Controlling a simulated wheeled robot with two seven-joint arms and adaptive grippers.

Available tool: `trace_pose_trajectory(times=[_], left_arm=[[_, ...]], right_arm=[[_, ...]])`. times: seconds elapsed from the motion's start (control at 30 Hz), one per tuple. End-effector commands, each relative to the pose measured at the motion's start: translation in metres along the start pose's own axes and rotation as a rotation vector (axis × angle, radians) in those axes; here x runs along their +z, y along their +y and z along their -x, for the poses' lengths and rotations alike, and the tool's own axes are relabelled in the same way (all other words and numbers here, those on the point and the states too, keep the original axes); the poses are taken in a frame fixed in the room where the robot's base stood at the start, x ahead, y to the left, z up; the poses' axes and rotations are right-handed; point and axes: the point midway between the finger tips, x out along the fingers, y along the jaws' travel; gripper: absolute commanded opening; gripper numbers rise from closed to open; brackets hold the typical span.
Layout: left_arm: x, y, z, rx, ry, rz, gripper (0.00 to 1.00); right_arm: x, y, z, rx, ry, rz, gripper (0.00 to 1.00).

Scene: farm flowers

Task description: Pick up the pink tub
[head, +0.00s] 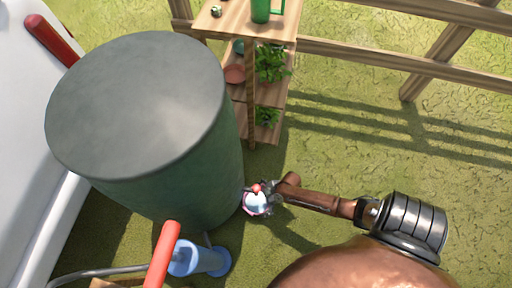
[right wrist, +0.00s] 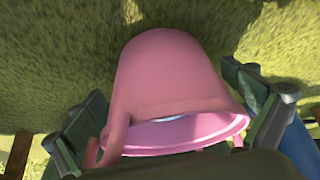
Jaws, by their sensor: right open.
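The pink tub (right wrist: 170,75) fills the middle of the right wrist view, its rim toward the camera and its rounded body pointing away. My right gripper (right wrist: 165,95) is open, with one finger on each side of the tub. A narrow gap seems to show at the right finger; I cannot tell whether the left finger touches it. In the head view the tub (head: 256,205) is small, with a pale interior and a pink edge, just right of the big green barrel's base. My right gripper (head: 268,190) is over it and partly hides it. My left gripper is not in view.
The large green barrel (head: 140,110) stands close left of the tub. A blue pump (head: 200,260) with a red handle is at the lower left. A wooden shelf (head: 240,25) with plants stands behind, near a wooden fence (head: 400,60). Grass to the right is free.

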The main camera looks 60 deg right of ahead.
Motion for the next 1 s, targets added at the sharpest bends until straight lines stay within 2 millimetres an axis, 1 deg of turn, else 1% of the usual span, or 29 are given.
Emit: trace_pose_trajectory(times=[0.03,0.1,0.37,1.0], left_arm=[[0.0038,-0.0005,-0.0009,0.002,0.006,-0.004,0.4],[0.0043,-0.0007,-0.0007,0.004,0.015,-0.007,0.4],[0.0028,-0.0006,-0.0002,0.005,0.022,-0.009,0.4],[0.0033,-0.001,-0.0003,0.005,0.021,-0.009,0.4]], right_arm=[[0.0019,-0.0007,-0.0045,-0.001,-0.002,-0.001,1.0],[0.0014,-0.0004,-0.006,-0.001,-0.002,0.0,1.0],[-0.0005,-0.0004,-0.0059,-0.001,-0.002,0.002,0.99],[0.0002,0.0002,-0.0058,0.0,-0.003,0.002,0.55]])
